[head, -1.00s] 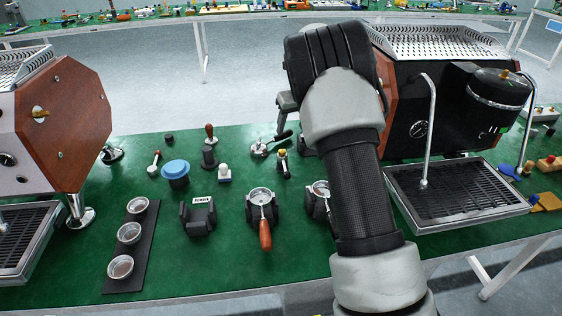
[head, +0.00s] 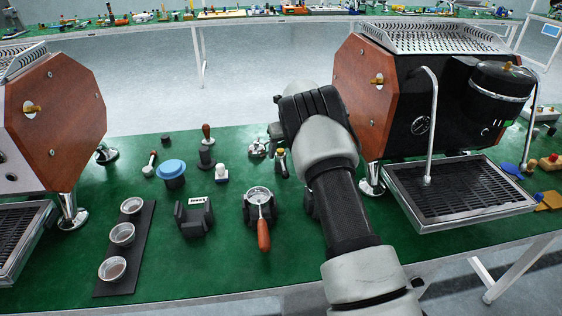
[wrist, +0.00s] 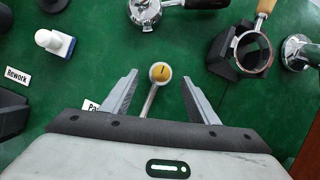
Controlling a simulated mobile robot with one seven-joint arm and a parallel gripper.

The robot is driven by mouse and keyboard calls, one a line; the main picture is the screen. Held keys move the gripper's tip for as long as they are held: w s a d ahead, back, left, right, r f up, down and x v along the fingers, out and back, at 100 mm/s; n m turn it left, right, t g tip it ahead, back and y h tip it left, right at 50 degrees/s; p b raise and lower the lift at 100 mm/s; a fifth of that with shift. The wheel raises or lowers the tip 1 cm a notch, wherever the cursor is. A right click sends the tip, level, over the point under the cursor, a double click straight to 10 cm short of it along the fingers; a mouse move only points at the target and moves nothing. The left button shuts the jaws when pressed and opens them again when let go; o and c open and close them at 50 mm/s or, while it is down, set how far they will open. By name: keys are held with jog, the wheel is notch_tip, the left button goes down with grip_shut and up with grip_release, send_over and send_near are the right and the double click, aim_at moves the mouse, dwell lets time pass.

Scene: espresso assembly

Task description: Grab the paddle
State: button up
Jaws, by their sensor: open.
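The paddle is a metal rod with a round yellow knob (wrist: 160,72), seen between my fingers in the wrist view. A yellow-topped piece (head: 281,160) in the head view, just left of my arm, looks like the same paddle. My gripper (wrist: 160,76) is open and empty, with one finger on each side of the knob and gaps on both sides. The lower end of the rod is hidden behind my gripper body. A label starting "Pa" (wrist: 90,105) is partly covered by my left finger. My arm hides the fingertips in the head view.
A metal portafilter with a dark handle (wrist: 146,12) lies beyond my fingers. A wooden-handled portafilter (wrist: 253,52) sits in a black holder at upper right. A white-and-blue piece (wrist: 54,42) stands left. The espresso machine (head: 362,95) is close to my arm's right.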

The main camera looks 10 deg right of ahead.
jog(key=shift+x, duration=1.1)
jog(key=shift+r, duration=0.1)
jog(key=c, duration=1.3)
